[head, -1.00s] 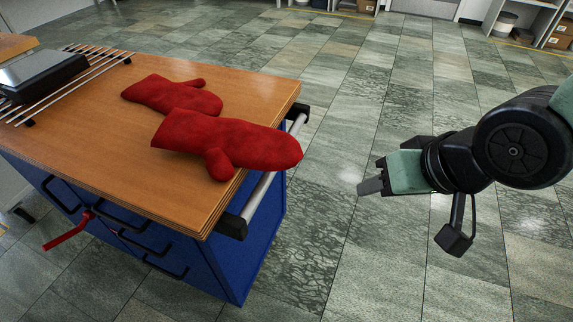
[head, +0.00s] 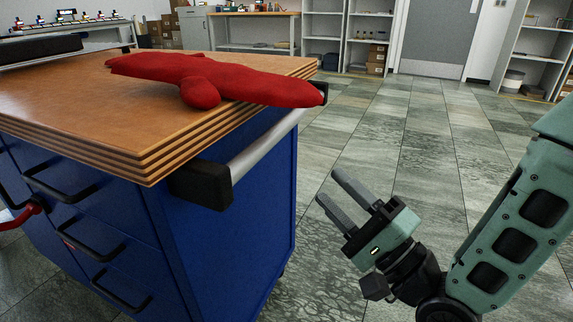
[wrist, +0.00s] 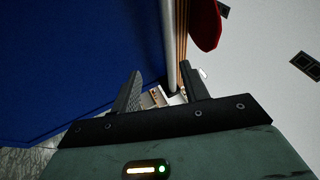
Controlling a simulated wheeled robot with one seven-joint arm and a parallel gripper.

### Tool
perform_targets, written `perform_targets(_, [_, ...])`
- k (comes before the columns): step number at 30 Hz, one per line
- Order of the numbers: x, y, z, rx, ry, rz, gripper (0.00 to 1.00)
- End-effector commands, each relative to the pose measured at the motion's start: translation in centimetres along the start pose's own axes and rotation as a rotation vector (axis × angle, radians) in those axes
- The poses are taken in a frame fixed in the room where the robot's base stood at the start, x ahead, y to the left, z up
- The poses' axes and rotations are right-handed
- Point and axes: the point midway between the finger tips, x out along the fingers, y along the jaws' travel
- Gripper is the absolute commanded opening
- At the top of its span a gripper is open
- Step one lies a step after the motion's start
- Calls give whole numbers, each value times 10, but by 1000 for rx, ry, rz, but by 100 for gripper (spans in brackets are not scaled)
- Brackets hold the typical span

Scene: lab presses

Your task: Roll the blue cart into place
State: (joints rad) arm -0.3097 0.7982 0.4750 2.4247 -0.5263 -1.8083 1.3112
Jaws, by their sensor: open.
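The blue cart (head: 225,230) stands at the left of the head view, with a wooden top (head: 80,105) and black drawer pulls. A silver push bar (head: 265,146) on black brackets runs along its right end. My gripper (head: 328,187) is open and empty, right of the bar and apart from it, fingers pointing up and left toward the cart. In the wrist view, the cart's blue side (wrist: 70,60) fills the left, and the bar (wrist: 169,40) lines up between the open fingers (wrist: 160,72), beyond their tips.
Red oven mitts (head: 215,80) lie on the cart top, one reaching out over the bar. A red lever (head: 22,216) shows by the drawers. Tiled floor (head: 430,150) is clear to the right; shelves (head: 365,35) stand far back.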

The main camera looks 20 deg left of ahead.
Motion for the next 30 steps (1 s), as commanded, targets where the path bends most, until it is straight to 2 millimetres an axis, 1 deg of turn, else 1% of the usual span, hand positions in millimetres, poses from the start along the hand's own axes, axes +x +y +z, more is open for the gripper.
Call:
perform_targets(1, [-10,16,-3,51,9,-49,45])
perform_targets(6, [-22,15,-7,151,23,-157,45])
perform_targets(8, [-21,13,-8,163,23,-170,45])
perform_targets(11, [-14,9,-7,166,21,-176,45])
perform_targets(16, [10,2,-6,163,18,-177,45])
perform_targets(17, [14,4,-8,161,19,-179,45])
perform_targets(30, [104,-9,-12,162,22,-178,45])
